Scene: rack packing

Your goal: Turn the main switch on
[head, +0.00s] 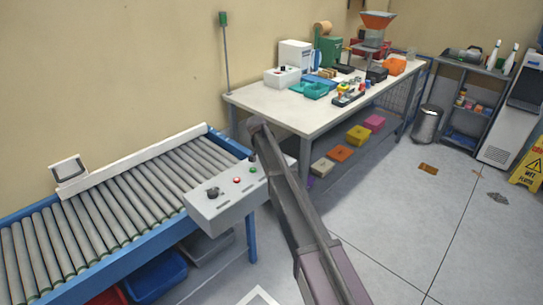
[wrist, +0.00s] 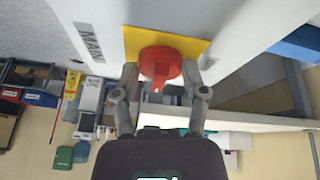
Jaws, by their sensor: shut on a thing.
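In the wrist view the main switch (wrist: 160,62) is a red rotary knob on a yellow plate (wrist: 190,40), set on a pale panel labelled MAIN (wrist: 89,42). My gripper (wrist: 160,74) has one finger on each side of the knob and is shut on it. The knob's turned position is hard to tell.
The roller conveyor (head: 100,210) runs to the left with blue side rails. A white workbench (head: 300,115) with boxes and tools stands behind the control box. Bins sit below the conveyor and bench. The floor (head: 420,225) on the right is mostly clear, with a yellow wet-floor sign (head: 527,165).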

